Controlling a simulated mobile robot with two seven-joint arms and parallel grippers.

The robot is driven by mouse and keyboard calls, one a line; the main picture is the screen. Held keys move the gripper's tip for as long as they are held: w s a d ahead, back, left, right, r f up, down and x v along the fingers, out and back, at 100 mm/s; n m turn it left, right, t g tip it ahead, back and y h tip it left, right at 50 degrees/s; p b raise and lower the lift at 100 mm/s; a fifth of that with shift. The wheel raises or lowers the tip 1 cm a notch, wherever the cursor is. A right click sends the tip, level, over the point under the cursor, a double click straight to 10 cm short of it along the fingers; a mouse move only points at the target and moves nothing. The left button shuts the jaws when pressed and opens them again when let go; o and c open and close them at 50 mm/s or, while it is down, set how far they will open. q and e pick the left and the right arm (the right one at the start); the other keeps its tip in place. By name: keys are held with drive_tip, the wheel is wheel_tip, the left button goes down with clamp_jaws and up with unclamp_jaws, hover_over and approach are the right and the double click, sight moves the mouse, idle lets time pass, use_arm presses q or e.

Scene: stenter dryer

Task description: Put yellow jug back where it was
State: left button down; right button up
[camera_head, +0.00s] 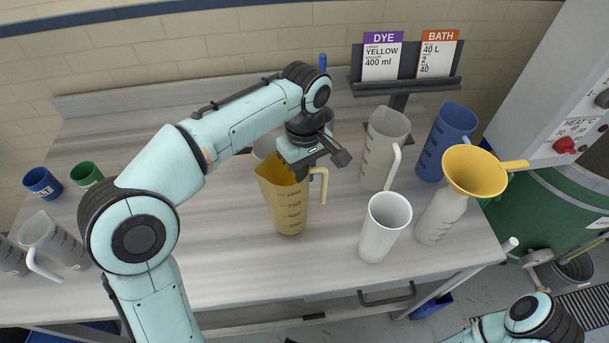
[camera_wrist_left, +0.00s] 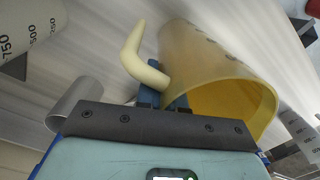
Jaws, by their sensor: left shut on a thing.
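The yellow jug (camera_head: 284,207) is upright at the middle of the table in the head view, with its handle toward the right. My left gripper (camera_head: 303,172) is shut on the jug at its rim, on the handle side. In the left wrist view the jug (camera_wrist_left: 215,65) shows its open mouth, and its pale handle curves up beside the blue fingers of my left gripper (camera_wrist_left: 165,97). I cannot tell whether the jug's base touches the table. My right gripper is out of view.
To the right stand a grey jug (camera_head: 383,150), a blue jug (camera_head: 445,142), a white beaker (camera_head: 382,230) and a bottle (camera_head: 438,218) with a yellow funnel (camera_head: 475,170). A sign stand (camera_head: 405,85) is behind. Clear jugs (camera_head: 52,240) and small cups (camera_head: 42,184) are left.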

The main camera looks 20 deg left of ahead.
use_arm(q)
drive_tip(key=shift+s+f, duration=0.1)
drive_tip(key=shift+f, duration=0.3)
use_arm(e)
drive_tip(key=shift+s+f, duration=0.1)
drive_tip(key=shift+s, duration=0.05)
use_arm(q)
drive_tip(key=shift+f, duration=0.2)
drive_tip(key=c, duration=1.3)
unclamp_jaws()
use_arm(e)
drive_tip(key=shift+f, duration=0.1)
use_arm(q)
drive_tip(key=shift+o, duration=0.2)
drive_tip(key=shift+r, duration=0.1)
drive_tip(key=r+p, duration=0.1)
drive_tip(key=r, duration=0.3)
drive_tip(key=r+p, duration=0.1)
drive_tip(key=r, duration=0.3)
drive_tip(key=r+p, duration=0.1)
drive_tip(key=r, duration=0.3)
drive_tip(key=shift+w+r, duration=0.1)
drive_tip(key=shift+w, duration=0.2)
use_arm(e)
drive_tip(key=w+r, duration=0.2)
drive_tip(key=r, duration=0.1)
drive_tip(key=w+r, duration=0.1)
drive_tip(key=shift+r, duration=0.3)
